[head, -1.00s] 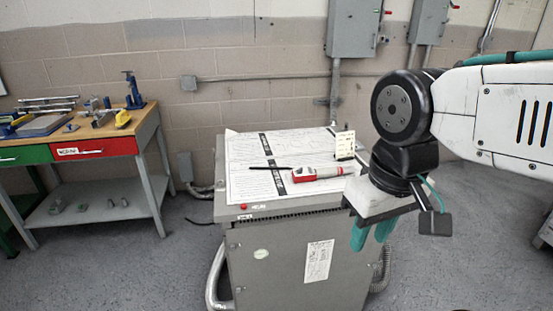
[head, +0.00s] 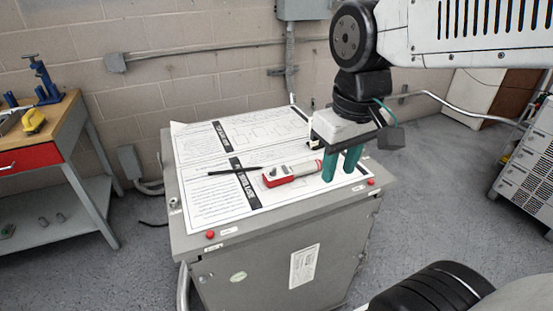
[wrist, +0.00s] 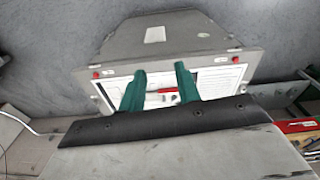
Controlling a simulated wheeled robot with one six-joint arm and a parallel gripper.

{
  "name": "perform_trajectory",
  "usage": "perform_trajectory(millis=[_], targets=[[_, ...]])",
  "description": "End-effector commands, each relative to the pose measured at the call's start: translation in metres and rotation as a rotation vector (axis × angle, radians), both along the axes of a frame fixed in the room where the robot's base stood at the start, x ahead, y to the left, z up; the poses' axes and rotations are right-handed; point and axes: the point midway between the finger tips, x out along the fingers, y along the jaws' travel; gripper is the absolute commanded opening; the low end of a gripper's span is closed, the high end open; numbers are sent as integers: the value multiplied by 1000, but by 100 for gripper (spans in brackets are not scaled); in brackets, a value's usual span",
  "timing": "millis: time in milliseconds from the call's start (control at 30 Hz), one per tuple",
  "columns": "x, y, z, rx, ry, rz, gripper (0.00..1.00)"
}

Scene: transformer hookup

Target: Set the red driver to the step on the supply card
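The red and white driver (head: 288,173) lies flat on the printed sheet on top of the grey cabinet (head: 290,232). In the wrist view, a bit of the driver's red (wrist: 167,90) shows between the fingers. My gripper (head: 340,172) points down over the right part of the cabinet top, just right of the driver. Its two green fingers are apart with nothing between them; they also show in the wrist view (wrist: 160,70). The supply card is mostly hidden behind my gripper, and its writing cannot be read.
A dark pen (head: 234,171) lies left of the driver on the printed sheet (head: 200,190). Small red knobs (head: 210,235) sit at the cabinet's front corners. A workbench (head: 72,130) stands at the left and a slatted grey unit (head: 525,170) at the right.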

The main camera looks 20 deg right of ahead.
Motion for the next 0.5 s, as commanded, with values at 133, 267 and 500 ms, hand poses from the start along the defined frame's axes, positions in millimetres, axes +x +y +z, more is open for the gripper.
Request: perform_trajectory(millis=[133, 267, 500], targets=[[69, 4, -5, -11, 34, 110, 33], [129, 10, -21, -19, 53, 210, 33], [214, 20, -66, -28, 81, 358, 33]])
